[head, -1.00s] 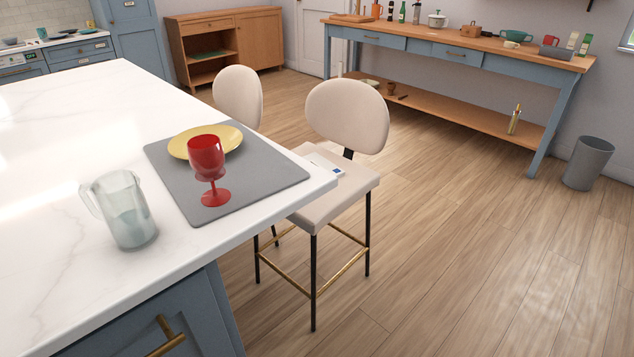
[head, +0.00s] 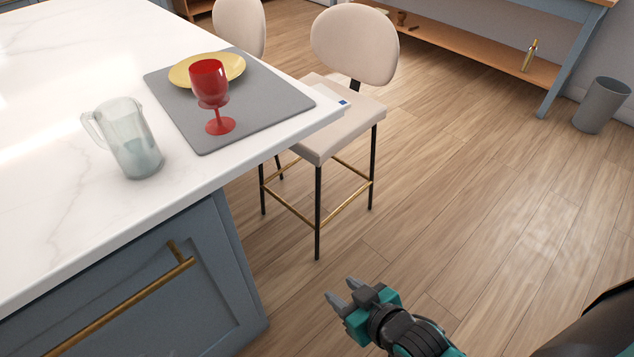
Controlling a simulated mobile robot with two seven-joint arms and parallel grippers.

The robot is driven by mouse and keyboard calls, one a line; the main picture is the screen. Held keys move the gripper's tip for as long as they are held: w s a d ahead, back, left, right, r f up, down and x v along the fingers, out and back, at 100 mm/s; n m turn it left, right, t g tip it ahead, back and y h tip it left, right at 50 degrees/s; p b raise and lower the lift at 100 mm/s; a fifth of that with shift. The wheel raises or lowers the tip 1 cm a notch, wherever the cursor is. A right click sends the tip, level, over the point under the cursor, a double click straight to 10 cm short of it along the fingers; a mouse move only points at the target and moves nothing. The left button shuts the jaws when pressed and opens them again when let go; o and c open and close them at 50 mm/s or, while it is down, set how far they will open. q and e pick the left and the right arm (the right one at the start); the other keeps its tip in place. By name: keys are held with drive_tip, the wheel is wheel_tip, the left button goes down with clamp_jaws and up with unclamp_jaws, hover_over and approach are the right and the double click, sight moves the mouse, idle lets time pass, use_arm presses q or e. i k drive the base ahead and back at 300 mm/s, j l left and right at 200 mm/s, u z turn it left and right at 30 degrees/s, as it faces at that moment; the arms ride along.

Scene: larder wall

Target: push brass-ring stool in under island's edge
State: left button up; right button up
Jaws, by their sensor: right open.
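The near stool (head: 330,140) has a cream seat and rounded back, black legs and a brass foot ring. It stands upright at the right side of the white-topped island (head: 60,215), its seat partly under the island's corner and its back out in the room. A flat white item with a blue mark (head: 338,101) lies on the seat. My right gripper (head: 341,300) is open and empty, low in front of the stool and apart from it. My left gripper is not in view.
On the island are a grey mat (head: 276,104), a yellow plate (head: 235,72), a red goblet (head: 211,85) and a glass jug (head: 128,140). A second cream stool (head: 240,25) stands behind. A grey bin (head: 601,106) is at right. The floor between is clear.

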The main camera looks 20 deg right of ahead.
sight(358, 42)
drive_tip(key=i+l+u, duration=0.1)
drive_tip(key=l+u, duration=1)
drive_tip(key=l, duration=0.6)
drive_tip(key=l+u, duration=0.15)
drive_tip(key=l, duration=0.75)
drive_tip(key=k+l, duration=0.1)
drive_tip(key=l, duration=1.15)
drive_tip(key=k+l, duration=0.15)
drive_tip(key=l, duration=0.45)
drive_tip(key=k+l+u, duration=0.1)
drive_tip(key=l, duration=0.5)
